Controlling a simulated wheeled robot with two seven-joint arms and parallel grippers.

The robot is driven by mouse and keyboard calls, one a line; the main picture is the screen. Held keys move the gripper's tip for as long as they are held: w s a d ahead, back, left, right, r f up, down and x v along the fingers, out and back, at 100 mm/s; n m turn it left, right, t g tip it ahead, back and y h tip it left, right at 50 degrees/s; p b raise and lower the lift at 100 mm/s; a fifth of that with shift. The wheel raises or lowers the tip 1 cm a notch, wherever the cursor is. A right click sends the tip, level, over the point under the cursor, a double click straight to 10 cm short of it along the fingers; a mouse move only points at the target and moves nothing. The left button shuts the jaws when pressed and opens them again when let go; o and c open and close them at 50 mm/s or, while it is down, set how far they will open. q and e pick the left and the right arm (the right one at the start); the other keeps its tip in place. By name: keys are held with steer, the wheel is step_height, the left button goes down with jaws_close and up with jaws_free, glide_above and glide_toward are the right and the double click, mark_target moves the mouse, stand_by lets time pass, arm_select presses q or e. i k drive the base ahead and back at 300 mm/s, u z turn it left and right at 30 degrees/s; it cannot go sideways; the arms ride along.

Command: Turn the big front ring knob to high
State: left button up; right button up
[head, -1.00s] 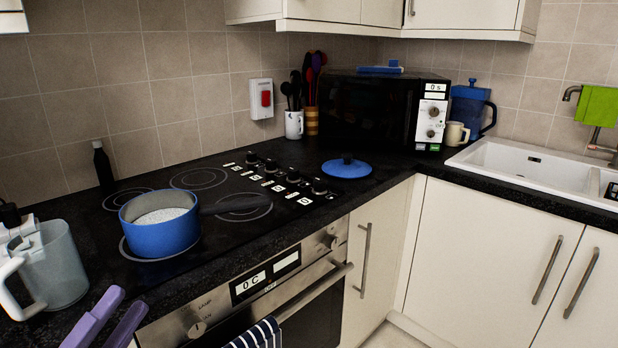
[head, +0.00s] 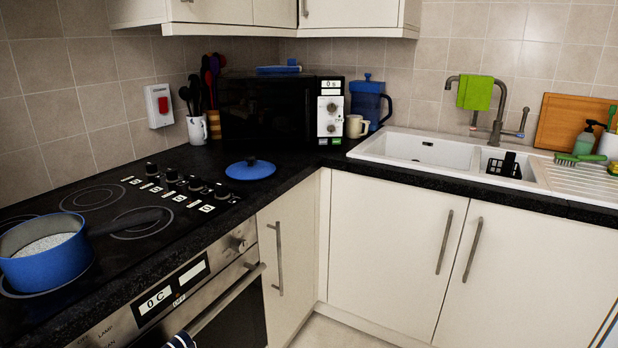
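A black glass hob (head: 110,180) is set in the dark worktop at left. A row of black knobs runs along its right side: one at the back (head: 151,169), two in the middle (head: 172,175) (head: 195,184), and one nearest the front (head: 221,191). Neither of my grippers shows.
A blue lid (head: 250,170) lies on the worktop right of the knobs. A black microwave (head: 265,110), utensil mug (head: 197,130) and blue jug (head: 368,102) stand behind. The oven front (head: 165,300) is below the hob. A white sink (head: 420,150) is at right.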

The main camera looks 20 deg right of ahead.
mark_target(221, 188)
steer(key=z, duration=1.3)
steer(key=i, duration=2.25)
steer(key=u, duration=3.75)
